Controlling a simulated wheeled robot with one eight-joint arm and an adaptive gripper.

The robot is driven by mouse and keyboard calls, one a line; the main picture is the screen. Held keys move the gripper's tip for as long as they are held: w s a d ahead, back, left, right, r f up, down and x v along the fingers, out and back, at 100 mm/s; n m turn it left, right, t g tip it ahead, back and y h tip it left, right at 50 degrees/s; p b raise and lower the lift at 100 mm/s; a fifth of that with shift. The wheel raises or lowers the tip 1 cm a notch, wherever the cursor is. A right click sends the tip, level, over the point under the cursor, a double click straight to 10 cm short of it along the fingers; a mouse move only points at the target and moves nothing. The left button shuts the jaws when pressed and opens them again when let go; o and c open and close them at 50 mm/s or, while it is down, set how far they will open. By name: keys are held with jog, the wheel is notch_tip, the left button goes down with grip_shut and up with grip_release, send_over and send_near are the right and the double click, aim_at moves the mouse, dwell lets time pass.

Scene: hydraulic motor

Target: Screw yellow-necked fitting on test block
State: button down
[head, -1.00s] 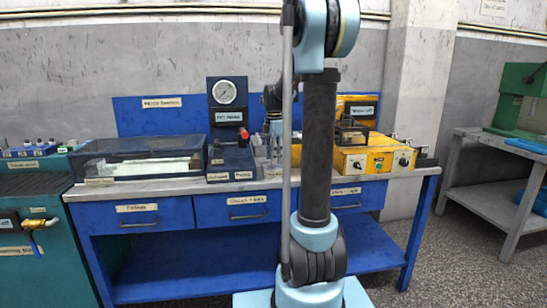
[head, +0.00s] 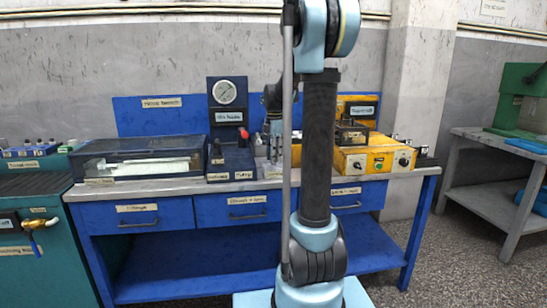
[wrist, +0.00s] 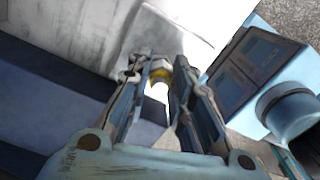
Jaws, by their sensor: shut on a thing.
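In the wrist view my gripper (wrist: 160,78) is shut on the yellow-necked fitting (wrist: 160,70). Only its yellow part shows clearly between the fingertips; the rest is hidden or too bright to make out. In the head view my arm stands in front of the bench and hides most of the gripper and the fitting. The blue gauge unit (head: 228,94) stands upright on the bench, with a round dial at its top and a red knob on its lower block. I cannot tell for sure whether this is the test block, and no contact with the fitting is visible.
A clear-lidded case (head: 140,157) sits left on the blue bench (head: 130,248). A yellow control box (head: 376,156) stands right of my arm. A teal cabinet (head: 35,215) is at far left, and a grey table (head: 490,165) at right. Floor shows between bench and table.

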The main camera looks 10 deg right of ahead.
jog(key=m, duration=0.5)
jog(key=shift+m, duration=0.3)
jog(key=shift+f+m, duration=0.1)
jog(key=shift+m, duration=0.8)
jog(key=m, duration=0.3)
jog(key=shift+m, duration=0.4)
jog(key=m, duration=0.3)
jog(key=shift+m, duration=0.3)
jog(key=shift+f+m, duration=0.1)
jog(key=shift+m, duration=1)
